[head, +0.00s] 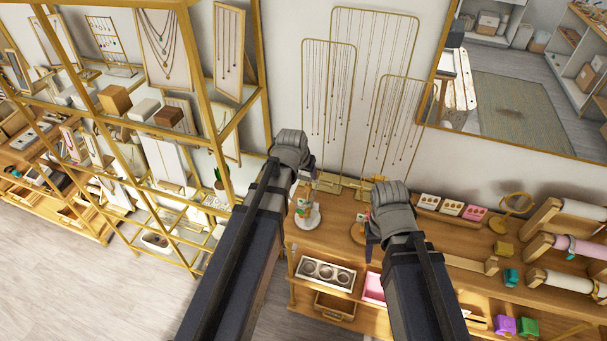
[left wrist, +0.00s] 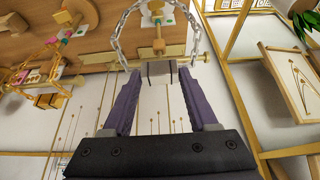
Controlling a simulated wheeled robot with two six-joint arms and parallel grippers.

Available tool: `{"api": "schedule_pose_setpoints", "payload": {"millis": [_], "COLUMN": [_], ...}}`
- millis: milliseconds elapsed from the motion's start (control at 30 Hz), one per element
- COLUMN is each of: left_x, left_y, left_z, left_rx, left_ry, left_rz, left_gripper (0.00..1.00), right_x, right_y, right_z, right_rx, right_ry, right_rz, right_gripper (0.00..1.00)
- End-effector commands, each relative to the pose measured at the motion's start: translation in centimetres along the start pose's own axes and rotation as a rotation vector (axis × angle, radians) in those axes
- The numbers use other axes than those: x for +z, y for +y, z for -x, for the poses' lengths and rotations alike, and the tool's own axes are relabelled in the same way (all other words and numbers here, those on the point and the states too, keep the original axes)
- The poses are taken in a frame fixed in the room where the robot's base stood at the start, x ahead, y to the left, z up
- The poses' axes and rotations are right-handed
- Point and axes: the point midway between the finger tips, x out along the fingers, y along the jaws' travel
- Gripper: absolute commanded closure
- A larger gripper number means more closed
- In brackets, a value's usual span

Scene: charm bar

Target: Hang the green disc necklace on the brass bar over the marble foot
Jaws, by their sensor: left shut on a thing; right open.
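My left gripper (head: 292,158) is above the table beside the wall stands, its fingers mostly hidden in the head view. In the left wrist view its purple fingers (left wrist: 160,76) are shut on a small pale piece of a silver chain necklace (left wrist: 119,45). The chain loops out from the fingertips toward the table. A brass bar (left wrist: 199,57) on a post shows just past the fingertips, inside the loop's outline. I cannot tell whether the chain touches it. Its white marble foot (head: 309,220) stands on the table. The green disc is not clear. My right gripper (head: 390,200) is open.
A second small stand (head: 358,233) is on the table near my right gripper. Tall brass necklace racks (head: 330,110) stand behind, against the wall. A brass shelf (head: 240,120) rises at left. A round mirror (head: 516,203) and wooden roll holders (head: 540,217) are at right.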

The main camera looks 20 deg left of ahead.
Motion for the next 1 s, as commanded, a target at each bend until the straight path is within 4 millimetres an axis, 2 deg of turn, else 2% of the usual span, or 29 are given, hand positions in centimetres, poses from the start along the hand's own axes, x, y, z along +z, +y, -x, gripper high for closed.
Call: {"api": "schedule_pose_setpoints", "payload": {"millis": [800, 1000], "left_x": [-4.9, -4.1], "left_y": [0.0, 0.0], "left_z": [-2.7, -4.2], "left_rx": [0.0, 0.0], "left_ry": [0.0, 0.0], "left_rz": [0.0, 0.0], "left_gripper": [1.0, 1.0], "right_x": [0.0, -0.1], "right_y": [0.0, -0.2], "right_z": [-0.3, -2.1], "right_rx": [0.0, 0.001], "right_ry": [0.0, 0.001], "right_rz": [0.002, 0.01], "right_gripper": [0.5, 0.5]}}
